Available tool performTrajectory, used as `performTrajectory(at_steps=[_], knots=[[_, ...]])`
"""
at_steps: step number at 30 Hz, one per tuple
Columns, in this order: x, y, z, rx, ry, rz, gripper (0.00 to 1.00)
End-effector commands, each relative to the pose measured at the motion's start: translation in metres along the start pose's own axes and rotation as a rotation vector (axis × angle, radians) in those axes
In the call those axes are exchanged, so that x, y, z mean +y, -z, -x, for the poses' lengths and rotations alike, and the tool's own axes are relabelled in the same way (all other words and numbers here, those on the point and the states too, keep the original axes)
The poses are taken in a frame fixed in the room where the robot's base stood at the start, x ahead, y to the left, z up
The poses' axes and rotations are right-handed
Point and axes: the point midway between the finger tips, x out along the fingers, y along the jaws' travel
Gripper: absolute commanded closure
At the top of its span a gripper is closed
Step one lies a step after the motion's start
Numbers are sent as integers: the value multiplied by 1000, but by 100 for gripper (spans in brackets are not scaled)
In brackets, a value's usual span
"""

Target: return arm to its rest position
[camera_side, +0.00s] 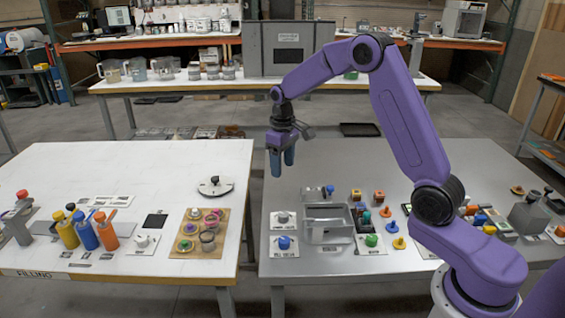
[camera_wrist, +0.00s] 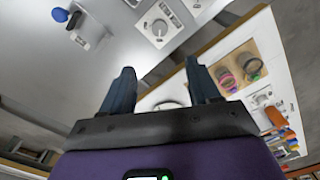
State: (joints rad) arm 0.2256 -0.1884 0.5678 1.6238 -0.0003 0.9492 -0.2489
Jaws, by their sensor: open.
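My gripper (camera_side: 282,162) hangs from my purple arm above the back left edge of the grey metal table (camera_side: 345,150) in the side view. Its two blue fingers point down and hold nothing. In the wrist view the fingers of my gripper (camera_wrist: 162,88) are spread apart with nothing between them. Below it lie the gap between the two tables and a round dish, which also shows in the side view as a white disc with a dark knob (camera_side: 215,187).
A wooden board with several small pots (camera_side: 190,250) and coloured bottles (camera_side: 86,230) stand on the white table (camera_side: 110,165). A grey metal bin (camera_side: 328,228) and several coloured knobs stand on the grey table. The air around my gripper is clear.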

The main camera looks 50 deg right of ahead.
Motion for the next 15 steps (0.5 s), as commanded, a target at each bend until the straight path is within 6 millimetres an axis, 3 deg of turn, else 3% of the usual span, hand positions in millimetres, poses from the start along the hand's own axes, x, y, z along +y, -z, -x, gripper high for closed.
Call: performTrajectory(at_steps=[10,15], knots=[[-2,0,1,1,0,5,39],[-27,-8,11,5,-1,60,39]])
